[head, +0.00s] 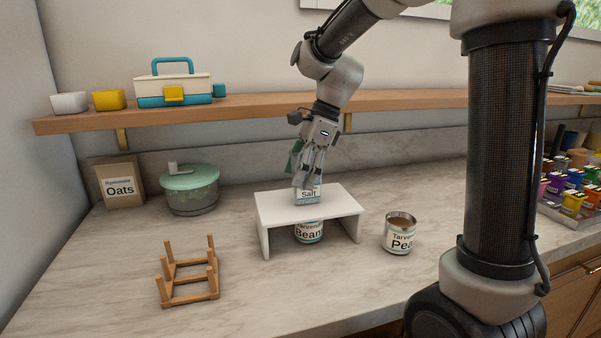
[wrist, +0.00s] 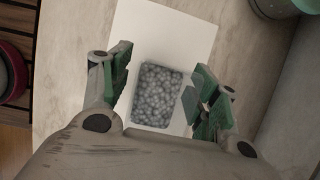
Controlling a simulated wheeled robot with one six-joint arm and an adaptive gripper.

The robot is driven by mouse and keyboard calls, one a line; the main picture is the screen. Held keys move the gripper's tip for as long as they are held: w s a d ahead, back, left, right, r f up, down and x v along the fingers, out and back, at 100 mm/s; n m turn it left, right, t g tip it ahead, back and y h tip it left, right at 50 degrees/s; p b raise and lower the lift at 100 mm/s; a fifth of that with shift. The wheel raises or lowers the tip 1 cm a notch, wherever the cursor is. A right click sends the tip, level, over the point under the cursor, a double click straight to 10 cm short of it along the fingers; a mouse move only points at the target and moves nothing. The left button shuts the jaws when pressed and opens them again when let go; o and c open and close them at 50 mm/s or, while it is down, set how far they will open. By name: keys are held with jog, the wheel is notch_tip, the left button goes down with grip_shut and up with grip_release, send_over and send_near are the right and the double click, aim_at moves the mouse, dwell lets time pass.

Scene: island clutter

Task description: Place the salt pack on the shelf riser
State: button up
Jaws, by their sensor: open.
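The salt pack (head: 308,197), a small box labelled "Salt", stands on top of the white shelf riser (head: 340,202). In the wrist view the salt pack (wrist: 158,94) shows a grey pebbled top and lies between the open fingers. The riser (wrist: 182,30) shows white around and beyond it. My gripper (head: 305,178) is right above the pack, pointing down, its fingers partly covering it. In the wrist view my gripper (wrist: 160,82) is open, with a gap visible on each side of the pack.
A beans can (head: 309,232) stands under the riser and a peas can (head: 400,233) to its right. A wooden rack (head: 188,275) stands front left. A green-lidded pot (head: 190,190) and an oats box (head: 120,182) are at the back left. A wooden wall shelf (head: 250,104) runs behind my arm.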

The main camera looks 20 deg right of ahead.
jog(key=v, duration=1.2)
jog(key=s+d+f+n+t+h, duration=0.1)
jog(key=s+d+f+n, duration=0.2)
jog(key=s+n, duration=0.3)
jog(key=s+d+f+n+t+h, duration=0.2)
jog(key=s+d+n, duration=0.3)
jog(key=s, duration=0.3)
jog(key=s+d+f+n+t+h, duration=0.1)
jog(key=s+d+f+n, duration=0.3)
jog(key=s+n, duration=0.3)
jog(key=shift+s, duration=0.45)
